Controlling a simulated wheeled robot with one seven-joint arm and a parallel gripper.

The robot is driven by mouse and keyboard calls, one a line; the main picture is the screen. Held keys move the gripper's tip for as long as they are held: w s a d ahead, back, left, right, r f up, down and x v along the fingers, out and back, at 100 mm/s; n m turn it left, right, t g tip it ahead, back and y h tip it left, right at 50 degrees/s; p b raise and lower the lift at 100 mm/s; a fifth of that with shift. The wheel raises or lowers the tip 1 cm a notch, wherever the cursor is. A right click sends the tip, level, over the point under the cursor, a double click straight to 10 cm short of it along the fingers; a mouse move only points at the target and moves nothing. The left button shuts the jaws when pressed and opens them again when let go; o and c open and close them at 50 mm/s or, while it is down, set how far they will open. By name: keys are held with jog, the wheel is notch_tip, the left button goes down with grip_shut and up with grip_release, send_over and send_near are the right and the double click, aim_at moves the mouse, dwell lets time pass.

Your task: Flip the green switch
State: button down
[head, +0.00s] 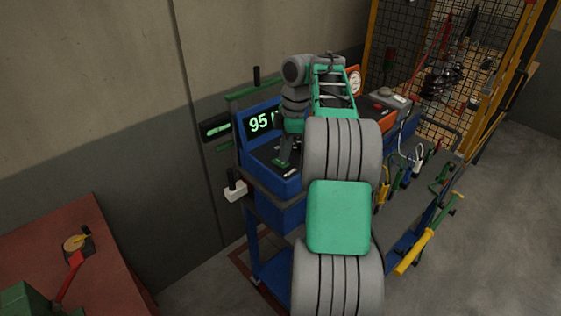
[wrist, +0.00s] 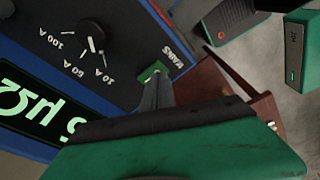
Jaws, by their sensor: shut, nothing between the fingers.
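The green switch (wrist: 152,71) is a small green piece beside the MAINS label on the dark face of a blue instrument (wrist: 112,45), seen upside down in the wrist view. My gripper (wrist: 158,84) is shut and empty, with its dark fingertips right at the switch and covering part of it. I cannot tell whether they touch it or which way the switch is set. In the head view the blue instrument (head: 272,179) stands on a blue cart, and my gripper (head: 284,160) points down at its panel. A small green spot (head: 278,162) shows beside the fingertips there.
The instrument has a lit green display (head: 261,122) and a dial (wrist: 91,38). An orange device (head: 384,107) stands behind my arm. A red table (head: 105,250) is at the lower left, and a concrete wall is behind.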

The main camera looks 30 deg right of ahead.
aim_at(285, 163)
jog(key=shift+f+b, duration=0.85)
jog(key=shift+f, duration=0.05)
notch_tip(285, 163, up, 7)
jog(key=p, duration=0.7)
dwell(0.4)
